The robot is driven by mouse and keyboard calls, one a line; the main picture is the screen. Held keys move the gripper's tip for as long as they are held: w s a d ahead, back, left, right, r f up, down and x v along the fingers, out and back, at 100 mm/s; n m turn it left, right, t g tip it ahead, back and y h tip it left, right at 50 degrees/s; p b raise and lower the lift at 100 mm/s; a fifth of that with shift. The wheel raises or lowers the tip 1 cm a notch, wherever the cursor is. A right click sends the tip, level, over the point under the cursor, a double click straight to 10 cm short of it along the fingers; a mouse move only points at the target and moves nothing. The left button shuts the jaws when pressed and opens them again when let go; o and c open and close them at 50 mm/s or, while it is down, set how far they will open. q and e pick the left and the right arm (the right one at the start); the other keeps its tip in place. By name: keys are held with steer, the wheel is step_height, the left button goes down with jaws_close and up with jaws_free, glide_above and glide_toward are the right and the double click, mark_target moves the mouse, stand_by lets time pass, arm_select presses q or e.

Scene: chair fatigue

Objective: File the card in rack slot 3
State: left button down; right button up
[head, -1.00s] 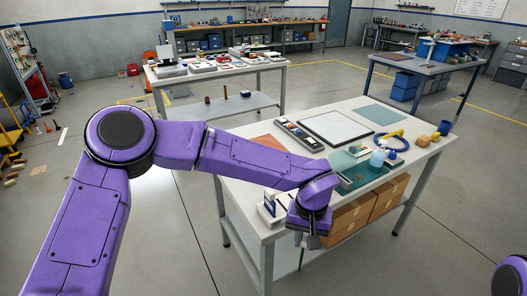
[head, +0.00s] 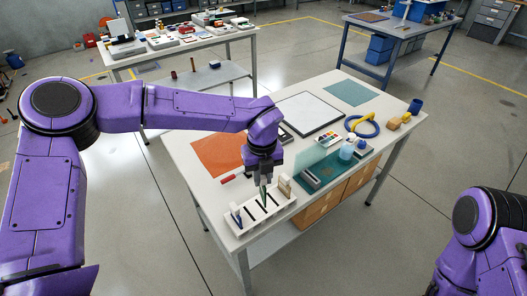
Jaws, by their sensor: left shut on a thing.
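A white rack (head: 262,222) with dark slots stands near the front edge of the white table. A blue-and-white card (head: 237,215) stands upright at its left end, and beige cards (head: 286,186) stand at its right end. My left gripper (head: 264,184) points down over the middle of the rack, shut on a narrow green card (head: 263,198). The card is upright; its lower edge is at or just above the slots, and I cannot tell whether it is inside one. My right arm shows at the lower right, but its gripper is out of view.
An orange mat (head: 217,153) and a red marker-like item (head: 229,179) lie left of and behind the rack. A white framed board (head: 309,112) lies behind.

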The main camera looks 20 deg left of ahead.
mark_target(261, 191)
arm_select(q)
steer(key=n, duration=0.1)
steer(key=w+r+n, duration=0.1)
steer(key=n, duration=0.1)
steer(key=shift+w+a, duration=0.15)
steer(key=shift+a, duration=0.05)
steer(key=shift+n, duration=0.4)
steer(key=shift+a, duration=0.1)
arm_select(e)
steer(key=shift+w+d+r, duration=0.15)
steer(key=shift+w+r, duration=0.15)
steer(key=shift+r, duration=0.15)
arm_select(q)
steer(key=shift+a, duration=0.1)
steer(key=shift+a, duration=0.1)
steer(key=shift+f+b, duration=2)
steer(key=shift+f, duration=0.9)
arm_select(e)
steer(key=shift+w+f, duration=0.1)
steer(key=shift+f, duration=2.1)
arm_select(q)
steer(key=shift+f+b, duration=1.7)
steer(key=shift+f, duration=0.3)
arm_select(e)
steer(key=shift+f, duration=1.65)
